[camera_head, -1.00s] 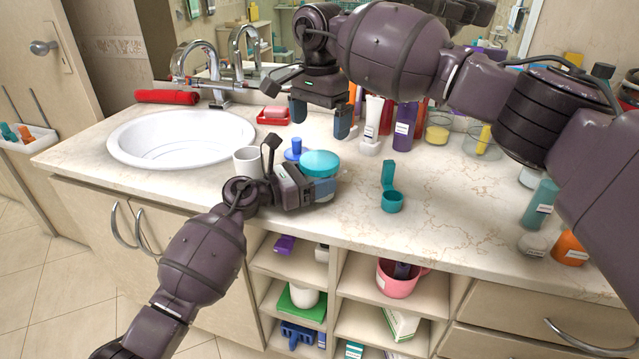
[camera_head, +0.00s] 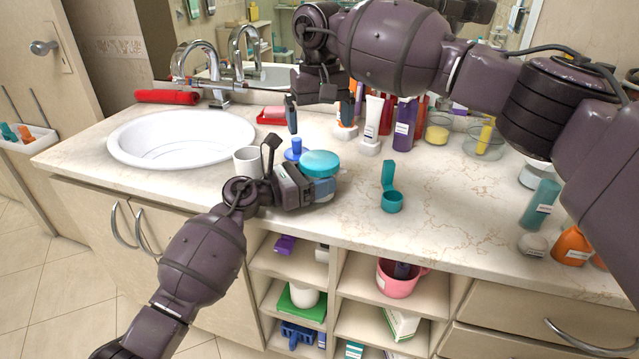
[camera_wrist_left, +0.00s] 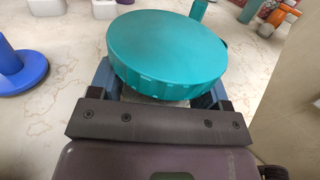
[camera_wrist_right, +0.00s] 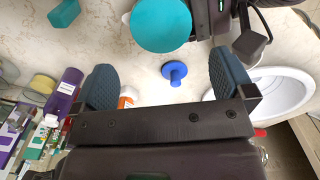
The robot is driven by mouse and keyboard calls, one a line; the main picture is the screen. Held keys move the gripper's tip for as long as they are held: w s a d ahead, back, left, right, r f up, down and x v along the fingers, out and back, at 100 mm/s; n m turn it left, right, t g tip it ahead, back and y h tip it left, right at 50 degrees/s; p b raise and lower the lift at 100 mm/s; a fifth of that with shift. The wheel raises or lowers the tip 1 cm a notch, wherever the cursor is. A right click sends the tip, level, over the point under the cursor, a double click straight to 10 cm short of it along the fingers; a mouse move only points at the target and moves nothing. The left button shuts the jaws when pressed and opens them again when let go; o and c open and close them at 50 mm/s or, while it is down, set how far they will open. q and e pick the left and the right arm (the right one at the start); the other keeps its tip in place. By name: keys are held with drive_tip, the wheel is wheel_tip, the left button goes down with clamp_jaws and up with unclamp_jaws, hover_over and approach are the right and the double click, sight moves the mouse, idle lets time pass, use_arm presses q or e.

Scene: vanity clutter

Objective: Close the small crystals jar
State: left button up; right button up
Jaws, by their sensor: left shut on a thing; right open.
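The small crystals jar is a pale jar (camera_head: 326,186) topped by a wide turquoise lid (camera_head: 320,163), near the counter's front. My left gripper (camera_head: 318,190) is shut on the jar's body, below the lid. The lid fills the top of the left wrist view (camera_wrist_left: 167,50) and hides most of the jar. It sits on top of the jar; how tightly, I cannot tell. My right gripper (camera_head: 318,115) is open and empty above the counter, behind the jar. In the right wrist view the lid (camera_wrist_right: 160,25) lies beyond its fingers.
A blue stand-like object (camera_head: 296,150) and a white cup (camera_head: 247,161) stand close by the jar. Several bottles and tubes (camera_head: 404,125) crowd the back.

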sight(320, 159)
drive_tip(key=shift+n, duration=0.9)
drive_tip(key=shift+f, duration=0.1)
drive_tip(key=shift+f, duration=3.95)
drive_tip(key=c, duration=0.8)
drive_tip(key=shift+w+m, duration=0.1)
drive_tip(key=shift+m, duration=1.6)
